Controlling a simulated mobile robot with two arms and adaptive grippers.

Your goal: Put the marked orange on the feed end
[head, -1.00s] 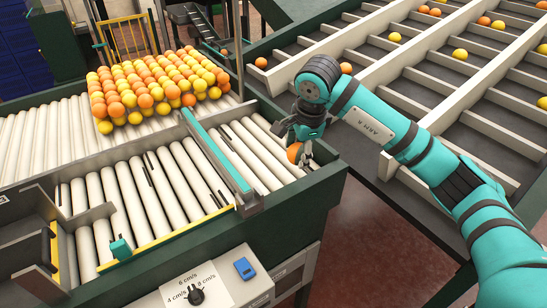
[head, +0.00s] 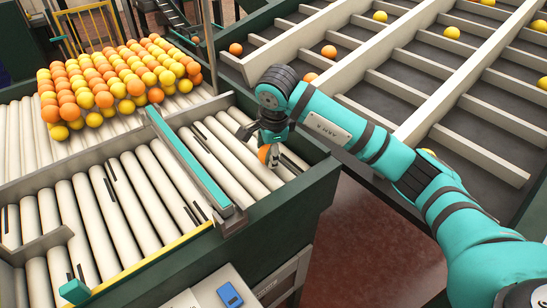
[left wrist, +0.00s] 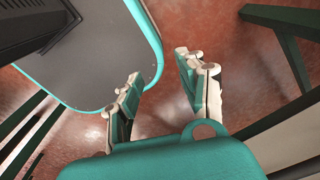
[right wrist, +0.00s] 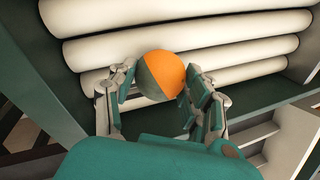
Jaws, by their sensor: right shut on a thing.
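An orange fruit (head: 264,153) is held in my right gripper (head: 270,155) at the near right end of the roller conveyor. In the right wrist view the fruit (right wrist: 170,72) is part bright orange, part dark grey-green, and sits between the closed fingers (right wrist: 160,88). White rollers (head: 215,150) lie under and beyond it; I cannot tell whether it touches them. My left gripper (left wrist: 158,72) is open and empty above the reddish floor, in the left wrist view only.
A teal bar (head: 188,160) crosses the conveyor left of my right gripper. A pile of oranges and yellow fruit (head: 115,80) stands on the rollers at the back left. Slatted sorting lanes (head: 400,80) with scattered fruit lie at the right. The conveyor has a dark green side wall (head: 300,205).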

